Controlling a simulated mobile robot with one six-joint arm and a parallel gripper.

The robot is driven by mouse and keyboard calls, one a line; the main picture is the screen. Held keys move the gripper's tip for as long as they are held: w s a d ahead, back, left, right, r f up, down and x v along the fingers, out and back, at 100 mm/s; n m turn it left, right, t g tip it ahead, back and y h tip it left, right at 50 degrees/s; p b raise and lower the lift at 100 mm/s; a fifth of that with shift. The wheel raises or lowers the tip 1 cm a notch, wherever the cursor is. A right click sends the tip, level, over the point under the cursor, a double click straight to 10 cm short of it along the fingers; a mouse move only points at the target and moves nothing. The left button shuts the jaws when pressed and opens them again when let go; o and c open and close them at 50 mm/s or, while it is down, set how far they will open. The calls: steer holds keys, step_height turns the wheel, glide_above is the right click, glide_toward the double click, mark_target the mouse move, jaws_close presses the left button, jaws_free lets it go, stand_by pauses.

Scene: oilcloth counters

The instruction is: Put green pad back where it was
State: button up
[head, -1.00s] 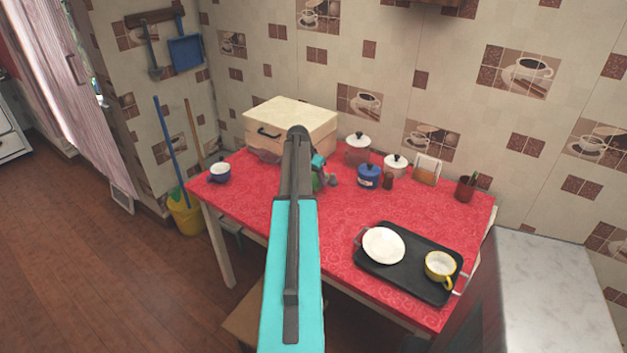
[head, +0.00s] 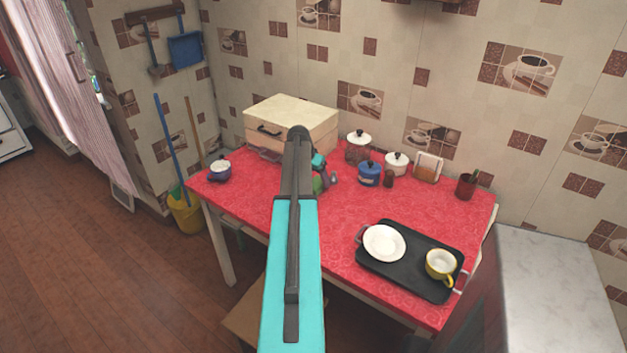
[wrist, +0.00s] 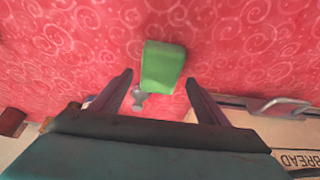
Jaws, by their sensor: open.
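The green pad (wrist: 162,66) is a small green block on the red oilcloth. In the wrist view it sits just beyond and between the open fingertips of my gripper (wrist: 158,84). The pad looks apart from both fingers, with nothing held between them. A small grey object (wrist: 140,97) lies close to the pad, between the fingers. In the head view the green pad (head: 318,185) shows only in part at the right of my arm, which hides most of that spot.
A cream bread box (head: 290,125) stands at the back left; its handle (wrist: 280,104) is near the right finger. Jars, including a blue pot (head: 369,174), line the back. A black tray (head: 405,280) holds a white plate (head: 384,243) and yellow cup (head: 440,264).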

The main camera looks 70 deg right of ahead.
steer(key=shift+r, duration=0.15)
steer(key=shift+r+p, duration=0.45)
steer(key=shift+r, duration=0.1)
steer(key=b+v, duration=0.2)
steer(key=v, duration=0.9)
steer(key=shift+r, duration=0.4)
steer(key=shift+a, duration=0.2)
